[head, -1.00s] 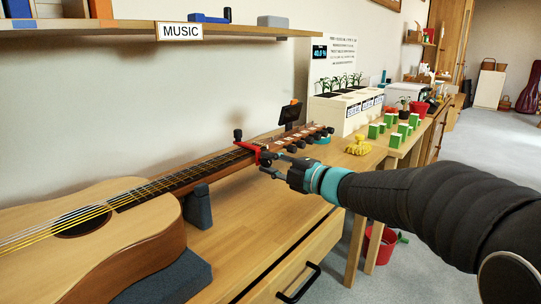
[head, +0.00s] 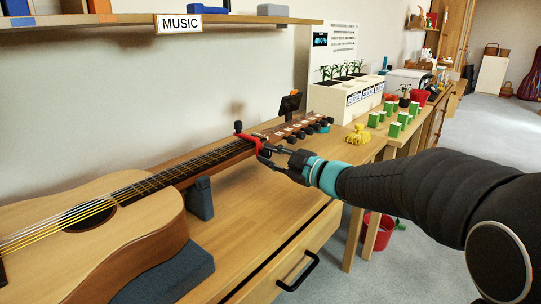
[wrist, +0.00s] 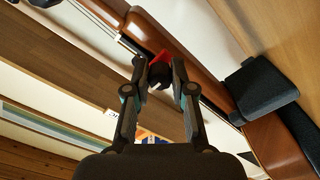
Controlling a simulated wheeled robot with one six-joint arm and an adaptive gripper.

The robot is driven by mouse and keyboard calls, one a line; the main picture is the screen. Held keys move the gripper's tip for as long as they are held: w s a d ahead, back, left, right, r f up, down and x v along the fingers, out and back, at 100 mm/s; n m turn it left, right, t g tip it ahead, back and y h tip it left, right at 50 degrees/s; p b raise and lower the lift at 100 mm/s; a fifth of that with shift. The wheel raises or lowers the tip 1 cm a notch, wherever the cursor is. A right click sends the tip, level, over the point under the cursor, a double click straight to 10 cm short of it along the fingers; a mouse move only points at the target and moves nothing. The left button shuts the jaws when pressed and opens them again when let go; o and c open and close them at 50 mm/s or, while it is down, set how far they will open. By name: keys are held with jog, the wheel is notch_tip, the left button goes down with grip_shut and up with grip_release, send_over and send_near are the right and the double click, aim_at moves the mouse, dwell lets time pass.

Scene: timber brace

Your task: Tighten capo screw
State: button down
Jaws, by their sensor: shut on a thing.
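The guitar (head: 150,225) lies on the wooden bench with its neck running away to the right. A red capo (head: 250,140) sits across the neck near the head, with a dark knob above it. My gripper (head: 266,155) is at the capo's near side, below the neck. In the wrist view the two fingers (wrist: 159,76) are on either side of the dark round capo screw (wrist: 160,74), shut on it. The red capo (wrist: 163,56) shows just beyond. The fingers hide part of the screw in the head view.
Dark supports (head: 200,199) hold the guitar's neck and body. A shelf (head: 120,22) marked MUSIC hangs above. Planter boxes (head: 345,98), a yellow object (head: 358,136) and green blocks (head: 394,129) stand to the right. Bare bench top lies in front of the neck.

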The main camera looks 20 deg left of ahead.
jog(key=shift+f, duration=0.1)
dwell(0.3)
jog(key=c, duration=1)
grip_release()
jog(key=v, duration=1.2)
